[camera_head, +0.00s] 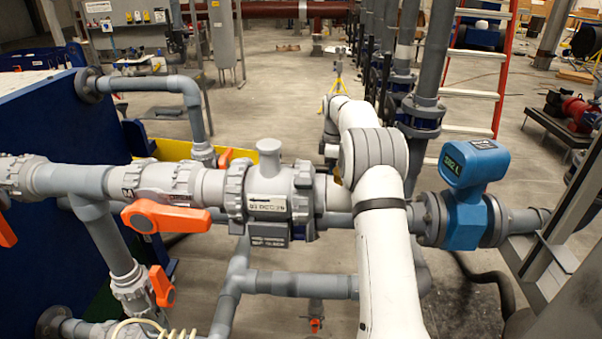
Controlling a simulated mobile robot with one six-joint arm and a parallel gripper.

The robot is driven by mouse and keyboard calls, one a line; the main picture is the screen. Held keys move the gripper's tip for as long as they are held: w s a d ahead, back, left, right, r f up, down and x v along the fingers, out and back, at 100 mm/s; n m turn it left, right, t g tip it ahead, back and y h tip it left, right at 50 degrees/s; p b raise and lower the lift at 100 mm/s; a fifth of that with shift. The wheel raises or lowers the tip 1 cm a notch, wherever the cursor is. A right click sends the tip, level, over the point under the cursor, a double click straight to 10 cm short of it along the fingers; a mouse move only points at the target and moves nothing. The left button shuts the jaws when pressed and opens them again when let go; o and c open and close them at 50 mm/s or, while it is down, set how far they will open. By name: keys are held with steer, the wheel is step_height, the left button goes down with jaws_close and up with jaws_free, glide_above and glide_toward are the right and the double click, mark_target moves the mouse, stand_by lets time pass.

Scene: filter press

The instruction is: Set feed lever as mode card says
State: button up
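A large orange lever (165,216) sits on the grey horizontal pipe at left, its handle pointing right, roughly along the pipe. A second orange lever (161,286) is on the branch below it, and a third (225,157) shows behind the pipe. Part of another orange handle (5,232) shows at the left edge. I cannot tell which one is the feed lever. No mode card is clearly identifiable. A pale label (267,204) with small dark text is on the grey valve body. My white arm rises in front of the pipe; my gripper is not visible.
A blue flow meter (467,215) with a small green display stands right of my arm. Grey pipes (290,285) cross below. A blue panel (60,150) fills the left side. Vertical pipes (435,50) and a red-orange ladder (500,70) stand behind. Open floor (290,100) lies beyond.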

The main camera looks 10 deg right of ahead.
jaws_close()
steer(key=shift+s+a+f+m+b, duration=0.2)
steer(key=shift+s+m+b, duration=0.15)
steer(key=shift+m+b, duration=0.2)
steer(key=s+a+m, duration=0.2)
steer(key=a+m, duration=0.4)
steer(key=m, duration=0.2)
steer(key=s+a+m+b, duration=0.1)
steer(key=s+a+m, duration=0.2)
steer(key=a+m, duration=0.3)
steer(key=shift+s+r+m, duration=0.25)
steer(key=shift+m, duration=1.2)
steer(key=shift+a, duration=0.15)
